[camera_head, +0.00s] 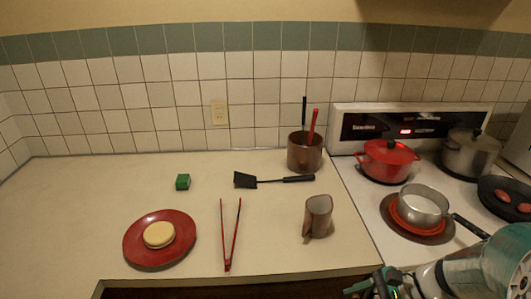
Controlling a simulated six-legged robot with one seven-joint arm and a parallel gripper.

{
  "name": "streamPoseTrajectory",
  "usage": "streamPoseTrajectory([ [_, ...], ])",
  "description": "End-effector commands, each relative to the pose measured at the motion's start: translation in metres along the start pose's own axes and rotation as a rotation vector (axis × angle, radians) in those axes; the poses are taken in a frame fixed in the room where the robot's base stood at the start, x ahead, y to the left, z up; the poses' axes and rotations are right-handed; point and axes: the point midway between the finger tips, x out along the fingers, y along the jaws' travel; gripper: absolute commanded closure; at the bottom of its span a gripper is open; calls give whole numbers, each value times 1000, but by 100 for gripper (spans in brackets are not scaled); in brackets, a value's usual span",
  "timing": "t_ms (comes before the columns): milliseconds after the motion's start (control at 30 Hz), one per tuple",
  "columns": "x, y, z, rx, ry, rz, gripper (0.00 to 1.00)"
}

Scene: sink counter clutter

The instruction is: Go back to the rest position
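My arm reaches in from the bottom right corner, in front of the stove. What looks like my gripper (376,286) shows at the bottom edge, by the front edge of the counter, partly cut off by the frame. Its fingers are too small and dark to tell whether they are open or shut. I see no object held in it. It is apart from the brown cup (318,216), which stands on the counter up and to its left.
A red plate (131,245) with a pale round item (159,235), red tongs (228,250), a green sponge (183,182), a black spatula (262,180) and a utensil pot (304,153) sit on the counter. The stove holds a red pot (387,162) and a saucepan (421,206).

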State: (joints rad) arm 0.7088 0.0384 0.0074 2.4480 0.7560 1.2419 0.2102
Motion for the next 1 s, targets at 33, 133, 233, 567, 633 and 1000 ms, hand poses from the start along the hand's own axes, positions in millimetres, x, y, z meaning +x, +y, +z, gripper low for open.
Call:
streamPoseTrajectory([
  [33,1,-1,13,-109,56,57,42],
  [133,-1,-2,32,-308,164,159,42],
  [233,-5,-3,49,-513,271,247,42],
  [567,-34,-20,113,-1195,632,433,42],
  [633,-41,-24,126,-1312,698,448,42],
  [1000,-54,-30,148,-1498,809,466,42],
])
